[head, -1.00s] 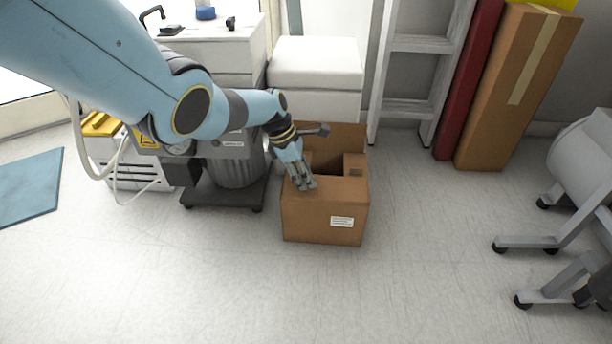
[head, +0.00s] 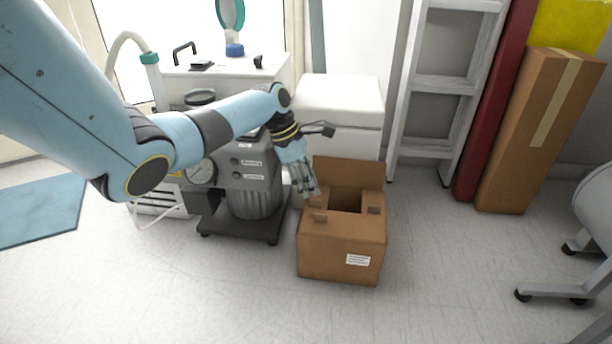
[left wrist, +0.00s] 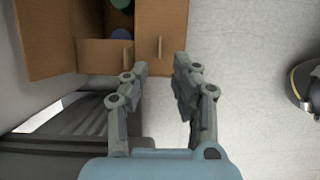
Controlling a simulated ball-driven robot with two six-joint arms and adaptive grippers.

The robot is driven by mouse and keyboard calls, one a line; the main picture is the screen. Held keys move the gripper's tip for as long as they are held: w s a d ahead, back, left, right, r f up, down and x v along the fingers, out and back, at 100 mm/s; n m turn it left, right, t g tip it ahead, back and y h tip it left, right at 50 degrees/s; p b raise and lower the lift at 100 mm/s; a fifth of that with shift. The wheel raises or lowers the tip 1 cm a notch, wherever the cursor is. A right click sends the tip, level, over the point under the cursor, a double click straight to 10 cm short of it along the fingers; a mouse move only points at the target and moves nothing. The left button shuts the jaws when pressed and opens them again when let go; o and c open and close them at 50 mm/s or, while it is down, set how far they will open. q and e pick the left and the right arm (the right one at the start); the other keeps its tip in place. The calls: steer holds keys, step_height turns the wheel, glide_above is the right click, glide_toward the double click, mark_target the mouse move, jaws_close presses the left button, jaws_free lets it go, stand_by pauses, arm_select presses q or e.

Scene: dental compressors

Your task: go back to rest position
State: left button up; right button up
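My left gripper (head: 306,190) is at the back left of an open cardboard box (head: 338,250), in front of the compressor. In the left wrist view my left gripper (left wrist: 160,72) has its two fingers apart with nothing between them. The box (left wrist: 165,22) shows beyond the fingertips there, with dark round things (left wrist: 121,33) inside it. In the head view the inside of the box is mostly in shadow. My right gripper is in neither view.
A grey compressor (head: 248,175) on a dark base stands left of the box. A grey wheeled stand (head: 560,291) is at the right. The floor in front is clear.

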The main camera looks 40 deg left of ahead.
arm_select(q)
steer(key=shift+v, duration=1.1)
